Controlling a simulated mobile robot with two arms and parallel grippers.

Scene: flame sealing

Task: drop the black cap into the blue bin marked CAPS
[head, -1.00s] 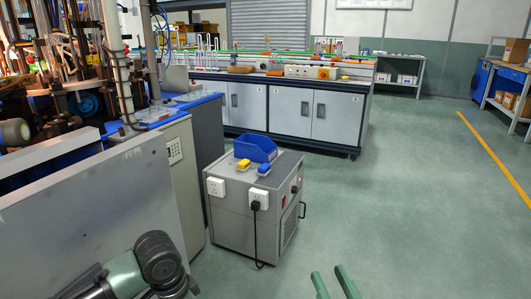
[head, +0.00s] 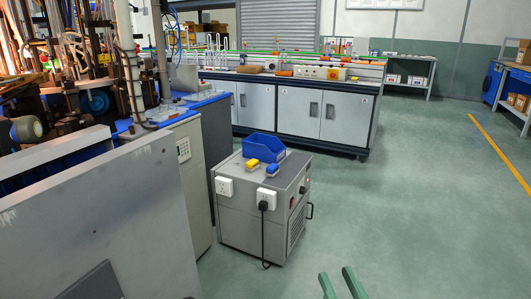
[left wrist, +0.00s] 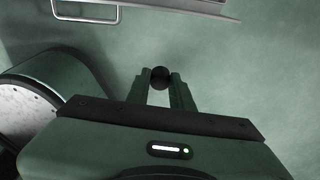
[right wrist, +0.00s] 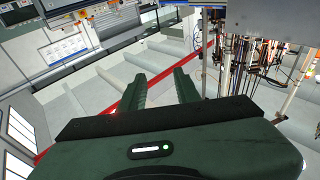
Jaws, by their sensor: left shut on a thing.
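The black cap (left wrist: 159,77) is a small dark round piece between the fingertips of my left gripper (left wrist: 160,80), which is shut on it in the left wrist view. The left gripper does not show in the head view. A blue open bin (head: 263,147) stands on top of the grey cabinet (head: 240,215) in the head view; no CAPS marking is readable and its inside is mostly hidden. My right gripper (head: 336,272) is at the bottom edge of the head view, over the floor. In the right wrist view (right wrist: 160,82) its fingers are apart and empty.
A yellow block (head: 252,163) and a blue block (head: 272,169) sit on the cabinet before the bin. A black plug and cord hang on its front. A large grey panel (head: 100,215) stands at left. A workbench (head: 300,110) is behind. Floor at right is clear.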

